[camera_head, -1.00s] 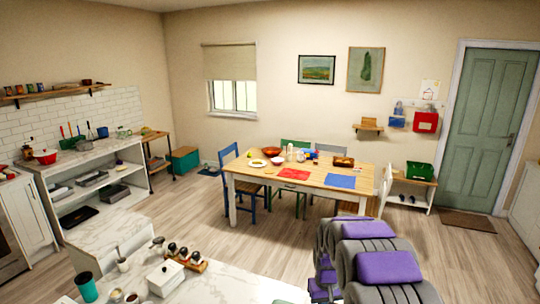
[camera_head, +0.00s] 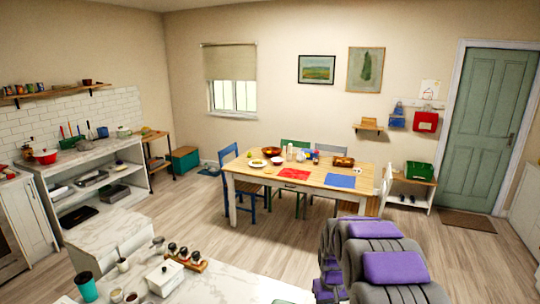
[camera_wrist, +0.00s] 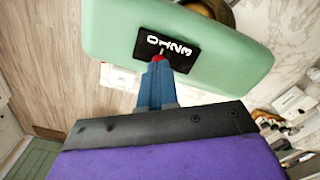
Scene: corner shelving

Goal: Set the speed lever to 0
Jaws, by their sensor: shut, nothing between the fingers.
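In the wrist view, a mint-green appliance (camera_wrist: 100,30) fills the upper middle. It has a black dial panel (camera_wrist: 180,38) marked in white with 0, 1, 2 and 3. The speed lever's red tip (camera_wrist: 158,58) shows just below the numbers, on the side nearer 0 and 1; its exact setting is unclear. My gripper (camera_wrist: 159,66) is shut, with its blue-grey fingertips right at the red tip, touching or very close. The fingers partly hide the lever and the panel's lower edge. The gripper is out of sight in the head view.
In the head view, a marble counter (camera_head: 215,285) at the bottom holds a white lidded box (camera_head: 165,278), a teal cup (camera_head: 86,287) and several small jars. A dining table (camera_head: 330,169) stands beyond. Open floor (camera_head: 200,220) lies between them.

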